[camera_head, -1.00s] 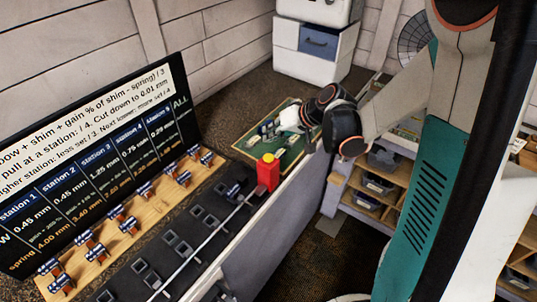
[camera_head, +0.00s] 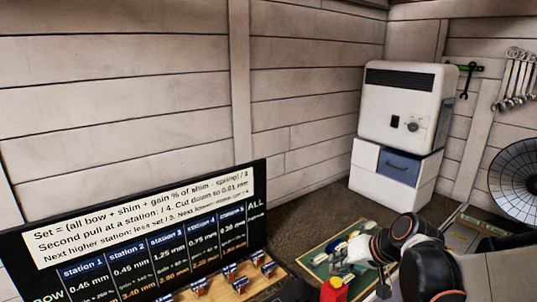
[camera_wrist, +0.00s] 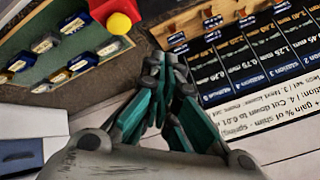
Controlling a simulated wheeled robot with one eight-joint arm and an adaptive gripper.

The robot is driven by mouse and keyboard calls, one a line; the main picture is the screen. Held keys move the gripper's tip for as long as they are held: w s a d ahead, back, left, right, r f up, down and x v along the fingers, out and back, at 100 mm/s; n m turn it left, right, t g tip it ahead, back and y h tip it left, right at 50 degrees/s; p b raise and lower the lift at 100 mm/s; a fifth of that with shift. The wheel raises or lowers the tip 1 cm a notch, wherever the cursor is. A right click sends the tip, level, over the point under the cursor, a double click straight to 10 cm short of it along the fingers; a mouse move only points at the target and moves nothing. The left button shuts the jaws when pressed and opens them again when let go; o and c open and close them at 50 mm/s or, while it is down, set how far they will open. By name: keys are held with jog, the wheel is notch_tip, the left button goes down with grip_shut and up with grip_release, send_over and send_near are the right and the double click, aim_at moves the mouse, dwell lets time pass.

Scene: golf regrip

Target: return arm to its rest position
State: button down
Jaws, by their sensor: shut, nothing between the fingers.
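My arm (camera_head: 415,250) reaches in from the lower right of the head view. My gripper (camera_wrist: 172,62) shows in the wrist view with its teal and grey fingers together and nothing between them. It hangs above the space between the green board and the sign. In the head view the gripper is small, near the green board (camera_head: 318,262), and its fingers are hard to make out. A red block (camera_head: 334,290) with a yellow button stands just in front of it. That block also shows at the top of the wrist view, with its yellow button (camera_wrist: 119,23).
A black station sign (camera_head: 150,262) stands at the lower left; it is upside down in the wrist view (camera_wrist: 250,70). Small labelled blocks (camera_wrist: 83,62) sit on the green board.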

jog(key=s+d+f+h+b, duration=0.1)
jog(key=s+f+h+b, duration=0.1)
jog(key=s+b, duration=0.3)
jog(key=s+f+h+b, duration=0.2)
jog(key=s+f+b, duration=0.2)
jog(key=s, duration=0.9)
jog(key=shift+s+d+n+h+b, duration=0.3)
jog(key=shift+s+d+h+b, duration=0.1)
jog(key=shift+b, duration=0.55)
jog(key=shift+a, duration=0.1)
